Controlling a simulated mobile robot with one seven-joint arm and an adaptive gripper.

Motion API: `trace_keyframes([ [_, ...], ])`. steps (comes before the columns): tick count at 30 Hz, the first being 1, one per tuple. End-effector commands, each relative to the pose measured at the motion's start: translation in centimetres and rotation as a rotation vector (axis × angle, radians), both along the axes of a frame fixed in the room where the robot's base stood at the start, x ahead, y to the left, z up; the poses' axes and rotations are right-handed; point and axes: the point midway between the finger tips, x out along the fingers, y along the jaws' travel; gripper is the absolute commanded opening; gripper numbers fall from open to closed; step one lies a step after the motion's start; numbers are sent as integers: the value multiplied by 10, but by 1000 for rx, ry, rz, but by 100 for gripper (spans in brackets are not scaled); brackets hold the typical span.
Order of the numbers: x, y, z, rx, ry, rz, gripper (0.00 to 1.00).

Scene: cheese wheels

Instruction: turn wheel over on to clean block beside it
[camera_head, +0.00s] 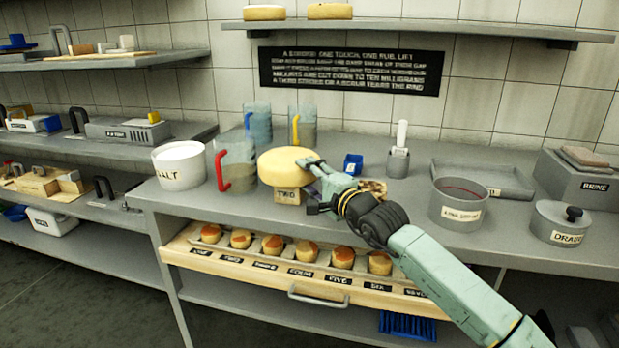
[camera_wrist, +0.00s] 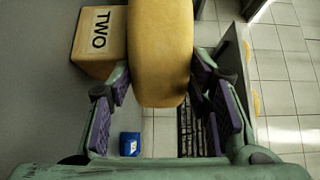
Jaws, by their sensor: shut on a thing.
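The pale yellow cheese wheel (camera_head: 285,161) is above the bench in the head view, with its broad face roughly level. In the wrist view the wheel (camera_wrist: 160,45) shows as a thick yellow band between my fingers. My gripper (camera_head: 311,168) is shut on the wheel's right side, purple pads (camera_wrist: 122,82) at either side of it. A wooden block labelled TWO (camera_head: 287,197) shows just below the wheel in the head view and beside it at the left in the wrist view (camera_wrist: 93,66). I cannot tell whether wheel and block touch.
A jug with a red handle (camera_head: 237,164) and a SALT tub (camera_head: 180,165) stand to the left. A small blue item (camera_head: 353,164) and a mottled brown piece (camera_head: 376,187) lie near my gripper. An open drawer (camera_head: 320,258) of small cheeses juts out below.

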Motion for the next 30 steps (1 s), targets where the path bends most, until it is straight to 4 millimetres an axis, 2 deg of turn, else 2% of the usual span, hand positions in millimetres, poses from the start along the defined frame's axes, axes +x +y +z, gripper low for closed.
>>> trace_keyframes([
  [16, 0, 0, 0, 3, -9, 1, 0],
  [17, 0, 0, 1, 3, -9, 1, 47],
  [27, 0, 0, -2, 1, -4, 0, 69],
  [30, 0, 0, -2, 1, -3, 0, 69],
])
